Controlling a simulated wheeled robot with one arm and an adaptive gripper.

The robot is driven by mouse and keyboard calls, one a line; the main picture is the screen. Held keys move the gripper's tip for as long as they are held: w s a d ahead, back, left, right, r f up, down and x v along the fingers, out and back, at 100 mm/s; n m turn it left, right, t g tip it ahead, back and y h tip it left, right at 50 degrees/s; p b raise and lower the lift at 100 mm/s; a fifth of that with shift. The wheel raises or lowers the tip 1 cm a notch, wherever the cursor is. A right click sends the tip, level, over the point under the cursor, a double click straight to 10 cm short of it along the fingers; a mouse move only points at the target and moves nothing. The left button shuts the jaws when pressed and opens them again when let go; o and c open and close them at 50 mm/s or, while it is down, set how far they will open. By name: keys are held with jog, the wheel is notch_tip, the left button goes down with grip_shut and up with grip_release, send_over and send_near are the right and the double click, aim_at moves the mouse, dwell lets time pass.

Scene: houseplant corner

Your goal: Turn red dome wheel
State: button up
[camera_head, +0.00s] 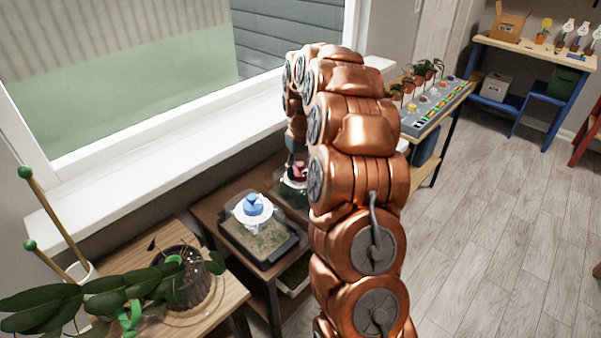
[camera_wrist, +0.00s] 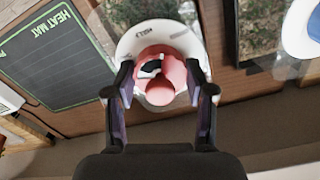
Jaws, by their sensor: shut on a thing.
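The red dome wheel (camera_wrist: 159,93) sits on a white round vent disc (camera_wrist: 133,42) in the wrist view. The disc is on top of a clear dome over a tray of plants. My gripper (camera_wrist: 160,78) reaches down over the wheel, one finger on each side, and is shut on it. In the head view the red wheel (camera_head: 299,172) shows as a small patch beside my arm. My arm hides most of that dome.
A second tray dome with a blue wheel (camera_head: 254,205) stands close to the left. A dark heat mat (camera_wrist: 60,52) lies beside the held wheel's dome. A potted plant (camera_head: 185,275) is at the front left. The window sill (camera_head: 150,150) runs behind.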

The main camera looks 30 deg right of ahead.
jog(key=shift+d+n+b, duration=0.1)
jog(key=shift+n+b, duration=0.35)
jog(key=shift+n, duration=1.75)
jog(key=o, duration=1.2)
jog(key=shift+c, duration=0.2)
notch_tip(320, 180, up, 11)
jog(key=shift+w+r, duration=0.1)
jog(key=shift+r, duration=0.4)
